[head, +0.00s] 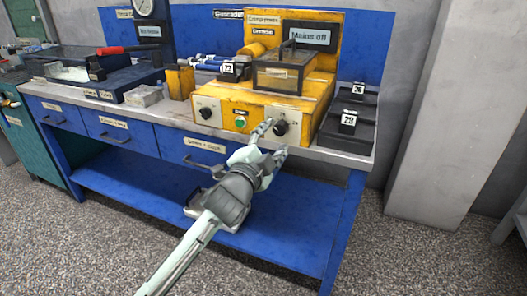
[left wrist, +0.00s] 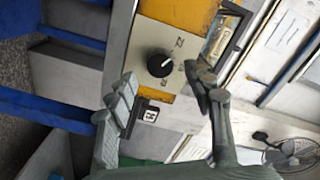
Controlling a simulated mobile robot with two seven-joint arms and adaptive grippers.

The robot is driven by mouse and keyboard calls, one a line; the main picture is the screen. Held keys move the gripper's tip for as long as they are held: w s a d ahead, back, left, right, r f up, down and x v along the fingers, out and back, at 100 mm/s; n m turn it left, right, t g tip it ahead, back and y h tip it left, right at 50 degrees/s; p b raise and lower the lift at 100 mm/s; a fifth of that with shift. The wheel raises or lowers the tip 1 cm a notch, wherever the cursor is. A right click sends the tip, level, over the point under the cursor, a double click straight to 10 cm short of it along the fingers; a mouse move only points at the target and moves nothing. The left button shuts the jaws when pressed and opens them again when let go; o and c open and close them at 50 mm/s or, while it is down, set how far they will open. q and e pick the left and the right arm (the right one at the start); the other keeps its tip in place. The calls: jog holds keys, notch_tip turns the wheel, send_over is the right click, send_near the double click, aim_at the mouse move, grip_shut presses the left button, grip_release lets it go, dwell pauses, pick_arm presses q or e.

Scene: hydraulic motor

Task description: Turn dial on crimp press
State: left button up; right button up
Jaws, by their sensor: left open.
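The yellow crimp press (head: 233,98) stands on the right part of the workbench. Its front has a left dial (head: 206,112), a green button (head: 240,122) and a right dial (head: 281,127), a black knob on a light plate. The right dial (left wrist: 160,65) also shows in the left wrist view, beyond and between the fingertips. My left gripper (head: 273,140) is open in front of the right dial. In the left wrist view its two fingers (left wrist: 160,85) are spread, with nothing held. Contact with the knob cannot be told. My right gripper is not in view.
A dark display (head: 310,37) behind the press reads "Mains off". Black blocks with number tags (head: 348,121) stand right of the press. A yellow part (head: 180,82) and a grey box lie to its left. The bench front edge and blue drawers (head: 125,132) lie below.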

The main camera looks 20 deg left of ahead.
pick_arm(q)
jog(key=s, duration=0.9)
jog(key=shift+a, duration=0.2)
jog(key=s+a+f+n+g+y, duration=0.1)
jog(key=s+a+f+n+g, duration=0.15)
jog(key=f, duration=0.75)
jog(key=s+a+f+n+g, duration=0.1)
jog(key=s+f+g, duration=0.15)
jog(key=f, duration=0.75)
jog(key=s+a+f+n+g+y, duration=0.1)
jog(key=a+f+n+g, duration=0.15)
jog(key=f, duration=0.75)
jog(key=s+a+f+n+g, duration=0.1)
jog(key=s+f+n+g, duration=0.3)
jog(key=s+f, duration=1.7)
jog(key=g, duration=0.4)
jog(key=shift+a+f, duration=0.2)
jog(key=shift+f, duration=0.05)
jog(key=shift+c, duration=0.4)
